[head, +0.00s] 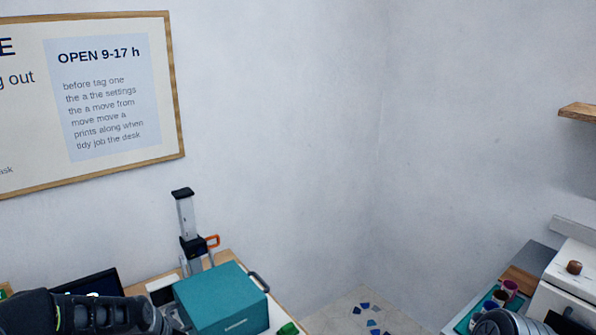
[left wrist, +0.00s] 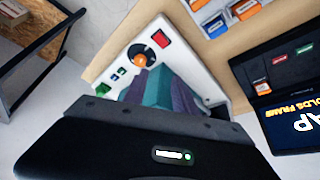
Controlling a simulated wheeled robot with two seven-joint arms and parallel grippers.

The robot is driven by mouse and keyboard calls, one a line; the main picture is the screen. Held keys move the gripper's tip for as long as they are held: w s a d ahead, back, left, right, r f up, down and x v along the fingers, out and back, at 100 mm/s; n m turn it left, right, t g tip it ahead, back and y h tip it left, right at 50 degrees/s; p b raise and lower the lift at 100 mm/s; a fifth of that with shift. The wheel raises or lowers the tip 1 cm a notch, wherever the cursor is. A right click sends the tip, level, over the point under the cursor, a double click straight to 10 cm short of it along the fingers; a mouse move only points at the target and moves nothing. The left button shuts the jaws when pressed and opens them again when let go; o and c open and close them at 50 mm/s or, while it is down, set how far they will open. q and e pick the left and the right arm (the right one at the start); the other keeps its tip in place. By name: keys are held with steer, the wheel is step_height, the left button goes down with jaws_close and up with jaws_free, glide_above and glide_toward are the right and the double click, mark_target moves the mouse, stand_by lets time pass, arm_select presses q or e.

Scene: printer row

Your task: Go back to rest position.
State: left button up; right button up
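My left arm comes in dark at the lower left of the head view; its fingertips do not show there. In the left wrist view the dark housing of my left gripper (left wrist: 158,135) fills the bottom. Beyond it are grey-purple and teal shapes in front of a white panel; I cannot tell whether they are fingers, a held thing or things behind. A rounded grey part at the bottom right of the head view seems to be my right arm. My right gripper does not show.
A teal box (head: 222,298) stands on the wooden desk, before an upright grey stand (head: 187,220). At right, cups (head: 503,294) stand beside a white machine (head: 572,283). The left wrist view shows a white panel with an orange knob (left wrist: 142,53) and a dark screen (left wrist: 285,95).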

arm_select(q)
steer(key=s+d+f+n+h+b, duration=0.1)
steer(key=s+d+f+n+b, duration=0.3)
steer(key=d+f, duration=0.6)
steer(key=s+d+f+g+b, duration=0.1)
steer(key=s+d+f, duration=0.2)
steer(key=s+f, duration=0.4)
steer(key=s+d+f+n+g+h+b, duration=0.1)
steer(key=s+d+f+b, duration=0.1)
steer(key=s+d+f, duration=0.2)
steer(key=s+d+f+g+b, duration=0.1)
steer(key=s+d+f+g, duration=0.1)
steer(key=s+f, duration=0.7)
steer(key=s+d, duration=0.1)
steer(key=s, duration=0.3)
steer(key=shift+s+d+f+h, duration=0.25)
steer(key=shift+f+h, duration=0.15)
